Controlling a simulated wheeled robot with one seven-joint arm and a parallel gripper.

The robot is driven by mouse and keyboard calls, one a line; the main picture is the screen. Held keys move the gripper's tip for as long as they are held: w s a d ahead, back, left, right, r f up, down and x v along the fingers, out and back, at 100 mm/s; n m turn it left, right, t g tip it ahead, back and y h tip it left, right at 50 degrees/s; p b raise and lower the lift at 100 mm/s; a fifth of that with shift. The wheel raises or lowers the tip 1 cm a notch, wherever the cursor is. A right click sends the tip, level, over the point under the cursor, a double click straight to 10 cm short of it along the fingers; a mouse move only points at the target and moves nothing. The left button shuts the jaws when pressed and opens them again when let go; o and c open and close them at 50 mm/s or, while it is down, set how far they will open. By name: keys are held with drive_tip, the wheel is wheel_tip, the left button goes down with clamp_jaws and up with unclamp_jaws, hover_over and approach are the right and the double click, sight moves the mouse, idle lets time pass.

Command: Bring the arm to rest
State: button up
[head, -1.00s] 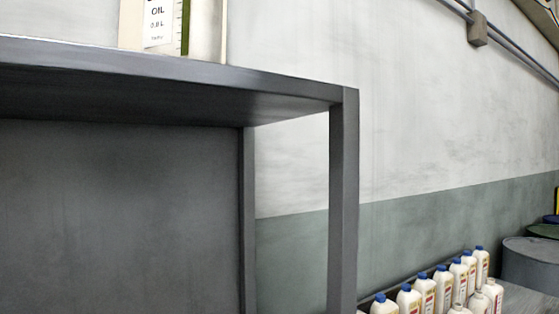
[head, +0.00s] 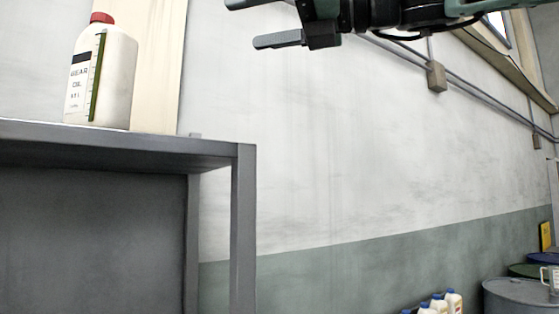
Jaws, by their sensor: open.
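My gripper (head: 240,22) is at the top of the head view, in front of the bare wall. It points left, with its two fingers apart and nothing between them. The upper finger is partly cut off by the frame's top edge. My arm runs off to the upper right. A white gear oil bottle (head: 102,75) with a red cap stands upright on the grey bench (head: 205,152) at the left. The gripper is to the right of the bottle and higher in the picture, apart from it.
Several white bottles with blue caps (head: 450,300) stand at the lower right. Drums (head: 520,295) are at the right edge, with a cup-like container (head: 552,278) on one. Pipes and a box (head: 436,76) run along the wall.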

wheel_tip(320, 180, down, 36)
drive_tip(key=n+g+h+b, duration=0.2)
drive_tip(key=n+h+b, duration=0.1)
drive_tip(key=n+h, duration=0.65)
drive_tip(key=s+d+f+n+g+h+b, duration=0.1)
drive_tip(key=s+d+f+n, duration=0.3)
drive_tip(key=f, duration=0.6)
drive_tip(key=s+d+f+n+h+b, duration=0.1)
drive_tip(key=s+d+f+n+h, duration=0.2)
drive_tip(key=s+d+f+n, duration=0.2)
drive_tip(key=s+d+f+n+g+h+b, duration=0.1)
drive_tip(key=s+d+f+n+h, duration=0.2)
drive_tip(key=f+n, duration=0.7)
drive_tip(key=s+d+f, duration=0.2)
drive_tip(key=d+f, duration=0.2)
drive_tip(key=f, duration=0.1)
drive_tip(key=shift+g, duration=0.3)
